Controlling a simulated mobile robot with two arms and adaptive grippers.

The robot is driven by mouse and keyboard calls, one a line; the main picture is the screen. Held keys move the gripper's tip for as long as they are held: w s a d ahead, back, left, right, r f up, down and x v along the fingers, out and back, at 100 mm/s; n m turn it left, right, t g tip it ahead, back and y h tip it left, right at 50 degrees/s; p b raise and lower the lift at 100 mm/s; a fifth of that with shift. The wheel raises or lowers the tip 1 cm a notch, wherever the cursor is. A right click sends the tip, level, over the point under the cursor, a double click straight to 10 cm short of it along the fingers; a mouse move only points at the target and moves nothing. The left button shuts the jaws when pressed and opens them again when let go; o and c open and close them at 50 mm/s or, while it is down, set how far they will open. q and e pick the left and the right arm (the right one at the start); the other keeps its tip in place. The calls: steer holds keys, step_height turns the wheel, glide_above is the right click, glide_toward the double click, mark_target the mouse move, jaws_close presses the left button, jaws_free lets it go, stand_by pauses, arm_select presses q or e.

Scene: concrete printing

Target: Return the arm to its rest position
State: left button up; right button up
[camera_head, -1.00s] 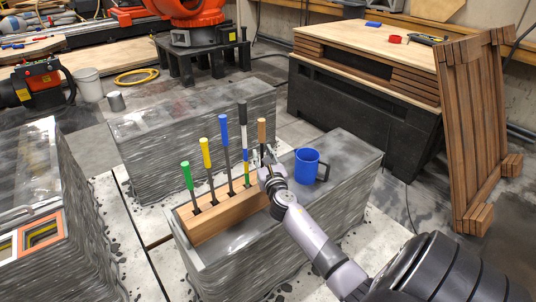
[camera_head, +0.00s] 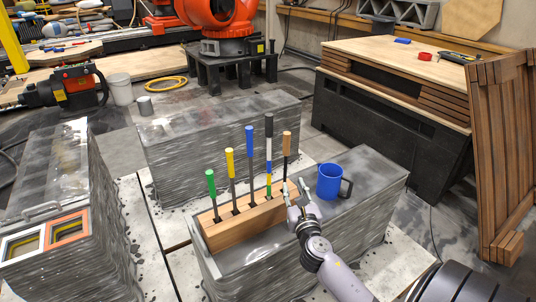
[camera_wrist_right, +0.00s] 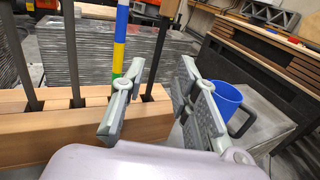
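My right gripper (camera_head: 296,190) is at the right end of a wooden holder block (camera_head: 220,232) on the front concrete block. Its fingers are apart and empty in the right wrist view (camera_wrist_right: 160,80). The holder carries upright tools with green (camera_head: 210,183), yellow (camera_head: 229,157), blue (camera_head: 250,142) and tan (camera_head: 287,144) handles, and a multicoloured striped rod (camera_head: 268,150). The tan-handled tool stands just beyond my right fingers; whether they touch it I cannot tell. A blue mug (camera_head: 328,182) stands right of the gripper. My left gripper is not in view.
The front concrete block (camera_head: 375,175) lies under the holder and mug. Another concrete block (camera_head: 220,135) stands behind, and one at left carries window-like frames (camera_head: 48,236). A wooden workbench (camera_head: 400,62) and leaning slatted panel (camera_head: 500,150) stand right. An orange robot (camera_head: 222,18) is behind.

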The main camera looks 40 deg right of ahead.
steer(key=s+a+f+m+g+y, duration=0.3)
steer(key=s+a+f+m+g, duration=0.1)
steer(key=s+a+m, duration=0.45)
steer(key=s+a+f+m+g+y, duration=0.3)
steer(key=s+a+f+m+g, duration=0.1)
steer(key=s+a+m, duration=0.5)
steer(key=s+a+f+m+g+y, duration=0.3)
steer(key=s+a+f+m+g, duration=0.1)
steer(key=s+a+m, duration=0.6)
step_height(320, 180, down, 26)
steer(key=d+g, duration=0.1)
steer(key=g, duration=0.1)
steer(key=s+d+f, duration=0.3)
steer(key=s+f, duration=1.1)
steer(key=s, duration=0.2)
steer(key=shift+f+g+p, duration=0.3)
steer(key=shift+g+p, duration=0.1)
steer(key=shift+p, duration=0.05)
